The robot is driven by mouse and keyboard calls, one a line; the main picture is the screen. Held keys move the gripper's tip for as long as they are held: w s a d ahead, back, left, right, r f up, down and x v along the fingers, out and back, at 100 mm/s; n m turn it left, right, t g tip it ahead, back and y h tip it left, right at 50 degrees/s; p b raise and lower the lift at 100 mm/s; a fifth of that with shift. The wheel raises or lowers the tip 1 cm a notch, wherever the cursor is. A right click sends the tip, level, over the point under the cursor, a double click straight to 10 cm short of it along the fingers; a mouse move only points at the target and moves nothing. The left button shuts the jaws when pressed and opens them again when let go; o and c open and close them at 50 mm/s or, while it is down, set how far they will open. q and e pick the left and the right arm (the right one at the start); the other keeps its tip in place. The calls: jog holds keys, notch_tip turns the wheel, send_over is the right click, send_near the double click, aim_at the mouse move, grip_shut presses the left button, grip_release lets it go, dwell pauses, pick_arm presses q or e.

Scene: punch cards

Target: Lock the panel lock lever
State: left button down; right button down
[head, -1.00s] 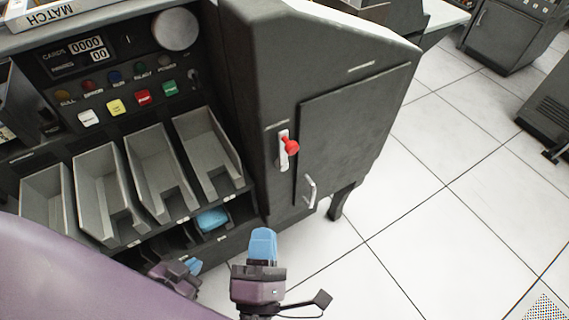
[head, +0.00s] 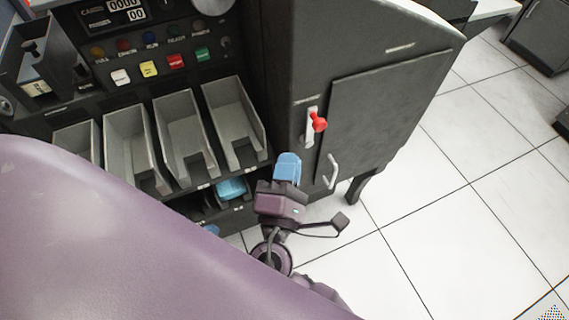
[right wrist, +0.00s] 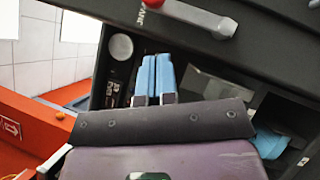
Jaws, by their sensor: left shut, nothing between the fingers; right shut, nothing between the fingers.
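The panel lock lever (head: 318,122) has a red knob and sits on a narrow pale plate (head: 309,128) beside the dark cabinet door (head: 385,110). Its red knob also shows at the top of the right wrist view (right wrist: 222,27). My right gripper (head: 287,168) has blue fingertips, is shut and empty, and is below and left of the lever, apart from it. In the right wrist view its two blue fingers (right wrist: 155,76) lie side by side. Of my left gripper (head: 211,231) only a small blue tip shows; my purple arm and the machine's edge surround it.
A curved door handle (head: 332,172) sticks out below the lever. Several grey card trays (head: 184,135) stand left of the cabinet, with a blue object (head: 232,188) in a slot below. Coloured buttons (head: 149,68) are above the trays.

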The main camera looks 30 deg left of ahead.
aim_at(312, 119)
jog(key=w, duration=0.1)
jog(key=w+r, duration=0.1)
jog(key=w+d+r, duration=0.1)
jog(key=w, duration=0.1)
jog(key=shift+w+d+p, duration=0.1)
jog(key=shift+w+p, duration=0.15)
jog(key=shift+p, duration=0.05)
pick_arm(q)
jog(key=shift+r, duration=0.25)
